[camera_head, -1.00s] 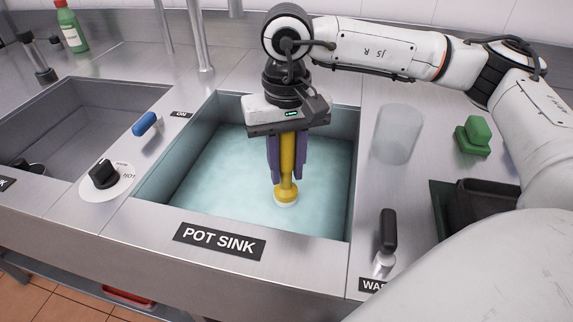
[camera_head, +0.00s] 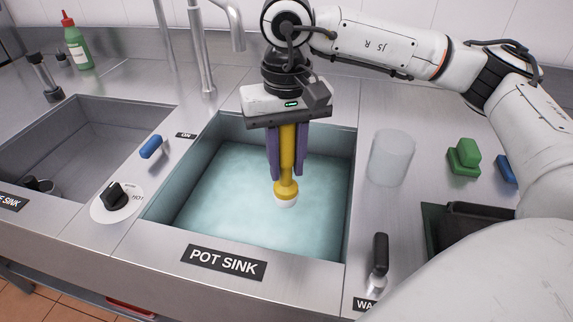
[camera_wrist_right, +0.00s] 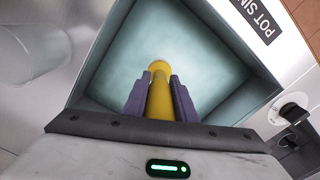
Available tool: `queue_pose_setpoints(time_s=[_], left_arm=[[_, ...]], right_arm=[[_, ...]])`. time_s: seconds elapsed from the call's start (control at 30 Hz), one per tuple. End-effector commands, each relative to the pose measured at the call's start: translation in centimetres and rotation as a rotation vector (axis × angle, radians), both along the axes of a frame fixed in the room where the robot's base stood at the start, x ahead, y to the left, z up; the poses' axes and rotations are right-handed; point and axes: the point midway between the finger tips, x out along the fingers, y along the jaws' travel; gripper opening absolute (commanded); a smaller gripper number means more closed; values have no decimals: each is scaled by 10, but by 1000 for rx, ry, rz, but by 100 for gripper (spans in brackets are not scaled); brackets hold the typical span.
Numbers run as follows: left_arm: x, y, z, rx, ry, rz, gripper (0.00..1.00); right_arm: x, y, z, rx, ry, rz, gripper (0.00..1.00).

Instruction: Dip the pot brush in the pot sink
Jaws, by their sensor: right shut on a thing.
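The pot brush (camera_head: 287,165) has a yellow handle and a white tip, and it points straight down. My right gripper (camera_head: 287,172), with purple fingers, is shut on its handle; the gripper also shows in the right wrist view (camera_wrist_right: 160,100). The pot sink (camera_head: 345,200) is a square basin labelled POT SINK, filled with pale blue water (camera_head: 235,205). The brush is over the middle of the basin. I cannot tell whether its white tip touches the water. In the right wrist view the yellow brush (camera_wrist_right: 160,90) runs toward the water. My left gripper is not in view.
A clear cylinder (camera_head: 391,158) and a green block (camera_head: 464,156) stand right of the sink. A faucet (camera_head: 205,50) rises behind it. A second basin (camera_head: 80,140), a blue lever (camera_head: 151,147) and a black knob (camera_head: 116,195) lie left. A black lever (camera_head: 380,255) is front right.

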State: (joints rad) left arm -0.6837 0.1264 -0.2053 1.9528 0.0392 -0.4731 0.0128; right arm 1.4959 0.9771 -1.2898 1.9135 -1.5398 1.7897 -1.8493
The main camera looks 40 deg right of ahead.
Motion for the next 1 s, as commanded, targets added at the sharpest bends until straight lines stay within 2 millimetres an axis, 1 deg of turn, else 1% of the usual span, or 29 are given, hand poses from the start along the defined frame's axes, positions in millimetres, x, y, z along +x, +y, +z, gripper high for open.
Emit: queue_pose_setpoints(time_s=[0.03, 0.23, 0.47, 0.7, 0.83, 1.0], left_arm=[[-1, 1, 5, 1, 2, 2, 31], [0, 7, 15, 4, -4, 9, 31], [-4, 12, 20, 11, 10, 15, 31], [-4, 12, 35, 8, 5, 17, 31], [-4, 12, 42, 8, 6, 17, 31], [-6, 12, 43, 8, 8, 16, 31]], right_arm=[[0, 0, 9, 0, -1, 0, 2], [0, 0, 29, 1, 0, 0, 2], [0, 0, 52, 1, 0, 1, 2], [0, 0, 76, 0, 0, 0, 2], [0, 0, 87, 1, -1, 0, 2], [0, 0, 91, 0, 0, 0, 2]])
